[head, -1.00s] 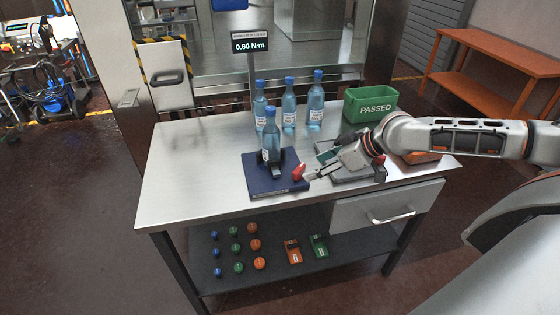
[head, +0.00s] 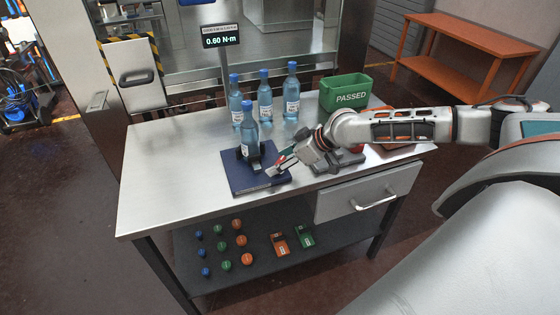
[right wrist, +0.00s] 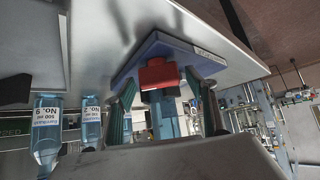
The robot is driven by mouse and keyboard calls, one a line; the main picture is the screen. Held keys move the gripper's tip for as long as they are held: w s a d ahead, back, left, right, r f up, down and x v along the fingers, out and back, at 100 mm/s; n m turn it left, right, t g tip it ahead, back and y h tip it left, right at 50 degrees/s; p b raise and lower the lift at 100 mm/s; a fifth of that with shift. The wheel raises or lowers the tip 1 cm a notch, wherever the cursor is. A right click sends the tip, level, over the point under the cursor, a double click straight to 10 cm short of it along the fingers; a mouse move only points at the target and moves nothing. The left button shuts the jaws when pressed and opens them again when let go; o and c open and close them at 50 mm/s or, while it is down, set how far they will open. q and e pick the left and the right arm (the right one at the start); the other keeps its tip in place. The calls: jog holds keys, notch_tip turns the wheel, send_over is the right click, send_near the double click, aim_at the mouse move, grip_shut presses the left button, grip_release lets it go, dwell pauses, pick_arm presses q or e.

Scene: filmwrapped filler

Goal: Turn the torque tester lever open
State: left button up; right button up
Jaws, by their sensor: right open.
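The torque tester (head: 262,184) is a dark blue base on the near part of the metal table, with a blue bottle (head: 250,136) standing upright in its clamp. Its red lever (head: 283,159) is at the right side of the base, partly covered by my right gripper (head: 277,168). In the right wrist view, which is turned over, the red lever (right wrist: 158,74) shows between the two open fingers of the right gripper (right wrist: 168,95). I cannot tell whether either finger touches it. My left gripper is not in view.
Several blue bottles (head: 265,99) stand behind the tester. A display (head: 220,40) reads 0.60 N·m. A green PASSED bin (head: 346,92) stands at the back right. Coloured caps (head: 222,246) lie on the lower shelf. The table's left part is clear.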

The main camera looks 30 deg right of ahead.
jog(key=c, duration=1.1)
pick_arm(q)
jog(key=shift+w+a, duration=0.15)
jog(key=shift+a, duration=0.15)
